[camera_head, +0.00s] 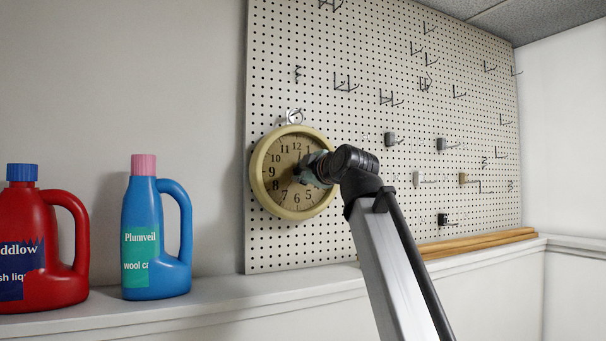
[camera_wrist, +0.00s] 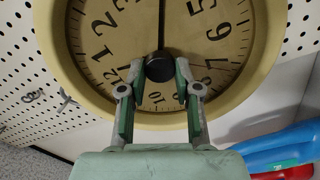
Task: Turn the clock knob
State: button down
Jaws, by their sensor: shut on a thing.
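A round clock (camera_head: 272,194) with a tan rim and dark numerals hangs on the pegboard in the head view. It fills the upper part of the wrist view (camera_wrist: 215,85). A black round knob (camera_wrist: 159,67) sits on the clock face in the wrist view. My gripper (camera_wrist: 160,75) has its two fingers on either side of the knob, shut on it. In the head view my gripper (camera_head: 308,169) reaches the clock face from the right, and my wrist hides part of the dial.
A blue bottle (camera_head: 152,240) and a red bottle (camera_head: 50,265) stand on the ledge (camera_head: 210,309) at left. The pegboard (camera_head: 330,110) carries several hooks to the right. Wooden strips (camera_head: 475,243) lie on the ledge at right.

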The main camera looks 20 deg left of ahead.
jog(key=c, duration=0.8)
grip_release()
jog(key=v, duration=0.7)
jog(key=shift+d, duration=0.2)
jog(key=shift+s, duration=0.15)
